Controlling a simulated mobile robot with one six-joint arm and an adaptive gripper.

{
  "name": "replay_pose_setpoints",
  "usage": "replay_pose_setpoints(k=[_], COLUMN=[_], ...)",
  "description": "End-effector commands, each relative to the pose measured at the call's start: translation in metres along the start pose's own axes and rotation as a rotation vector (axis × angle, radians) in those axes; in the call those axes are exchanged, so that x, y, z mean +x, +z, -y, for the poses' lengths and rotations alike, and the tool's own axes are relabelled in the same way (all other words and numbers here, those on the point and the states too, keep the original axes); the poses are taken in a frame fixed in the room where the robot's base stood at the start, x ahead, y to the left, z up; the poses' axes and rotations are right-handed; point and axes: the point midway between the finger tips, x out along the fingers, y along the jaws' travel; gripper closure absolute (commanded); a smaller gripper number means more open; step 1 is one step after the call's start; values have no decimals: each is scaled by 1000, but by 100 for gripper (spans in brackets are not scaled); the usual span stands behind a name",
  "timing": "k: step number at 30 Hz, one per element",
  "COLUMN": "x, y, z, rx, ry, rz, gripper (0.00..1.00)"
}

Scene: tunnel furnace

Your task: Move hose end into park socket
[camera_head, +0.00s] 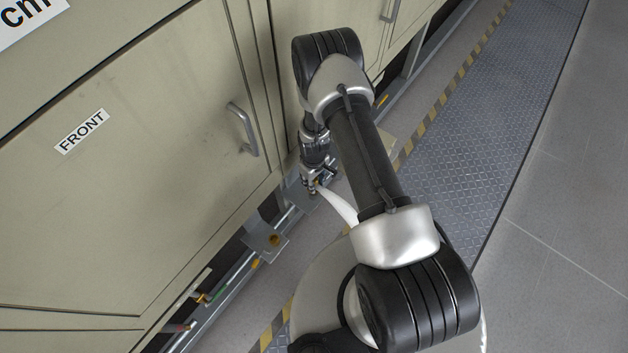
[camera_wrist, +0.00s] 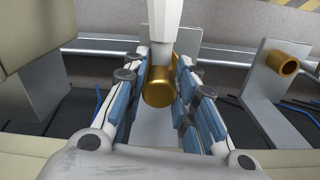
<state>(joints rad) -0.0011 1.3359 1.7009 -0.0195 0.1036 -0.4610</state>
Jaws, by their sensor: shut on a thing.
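My gripper (camera_head: 316,184) is low beside the cream cabinet, shut on the end of a white hose (camera_head: 338,206). In the wrist view, blue-padded fingers (camera_wrist: 167,72) stand on both sides of the hose end. The white hose (camera_wrist: 165,22) runs up out of the picture. A round brass part (camera_wrist: 160,88) shows between the fingers, in front of a grey plate; I cannot tell whether the hose end is seated there. A brass socket on a grey bracket (camera_head: 275,239) stands apart from my gripper. In the wrist view, a similar brass socket (camera_wrist: 283,62) is at the right.
The cabinet doors (camera_head: 150,180) with a handle (camera_head: 243,130) rise close beside my gripper. Small coloured fittings (camera_head: 205,297) sit along the lower rail. The patterned walkway (camera_head: 500,120) at the right is clear. Cables lie under the brackets in the wrist view.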

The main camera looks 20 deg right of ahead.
Motion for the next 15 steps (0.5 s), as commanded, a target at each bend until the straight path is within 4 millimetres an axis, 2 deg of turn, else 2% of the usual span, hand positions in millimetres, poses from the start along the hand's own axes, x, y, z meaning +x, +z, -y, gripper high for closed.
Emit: replay_pose_setpoints(k=[7, 15], x=[1, 11], y=[0, 0], z=[0, 0], rx=[0, 0], ry=[0, 0], rz=[0, 0], gripper=[100, 100])
